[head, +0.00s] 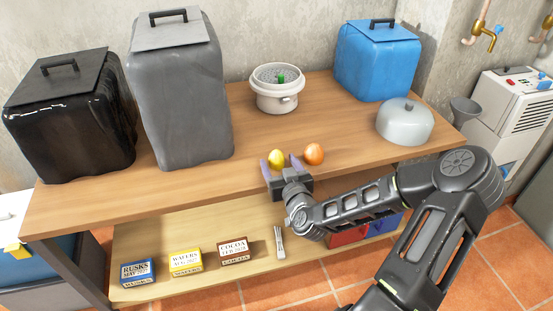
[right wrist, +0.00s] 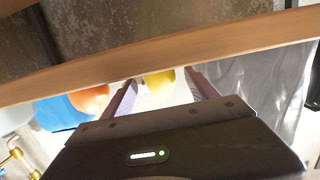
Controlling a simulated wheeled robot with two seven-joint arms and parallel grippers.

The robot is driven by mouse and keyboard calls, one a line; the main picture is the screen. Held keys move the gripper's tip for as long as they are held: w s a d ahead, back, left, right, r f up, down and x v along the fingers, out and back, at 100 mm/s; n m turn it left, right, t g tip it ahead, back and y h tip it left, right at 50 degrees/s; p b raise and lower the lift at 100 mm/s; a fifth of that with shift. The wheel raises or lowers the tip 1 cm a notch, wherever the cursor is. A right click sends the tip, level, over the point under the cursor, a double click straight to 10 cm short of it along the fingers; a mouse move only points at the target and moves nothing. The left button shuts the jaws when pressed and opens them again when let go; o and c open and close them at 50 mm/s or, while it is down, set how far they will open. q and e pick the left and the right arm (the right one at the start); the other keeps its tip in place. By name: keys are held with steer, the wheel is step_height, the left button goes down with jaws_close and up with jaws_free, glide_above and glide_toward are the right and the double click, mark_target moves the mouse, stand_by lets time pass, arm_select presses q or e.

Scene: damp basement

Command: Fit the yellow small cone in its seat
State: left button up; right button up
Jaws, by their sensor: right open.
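The yellow piece (head: 276,158) stands near the front edge of the wooden table top; it looks rounded, like an egg, rather than clearly conical. My right gripper (head: 281,165) is open at the table's front edge, its two fingers pointing at the yellow piece. In the right wrist view the yellow piece (right wrist: 159,82) shows between the open fingers (right wrist: 160,84), and I see no grip on it. An orange rounded piece (head: 313,154) stands just right of the fingers. I cannot make out a seat for certain. My left gripper is not in view.
A white pot (head: 277,103) with a green thing (head: 281,78) inside stands at the back. Black (head: 70,125), grey (head: 180,100) and blue (head: 378,62) bins and a domed grey lid (head: 405,123) surround it. Small boxes (head: 186,262) lie on the lower shelf (head: 190,295).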

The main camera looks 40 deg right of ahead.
steer(key=x, duration=0.2)
steer(key=shift+w+d, duration=0.1)
steer(key=shift+w, duration=0.25)
steer(key=shift+c, duration=0.2)
steer(key=c, duration=1.4)
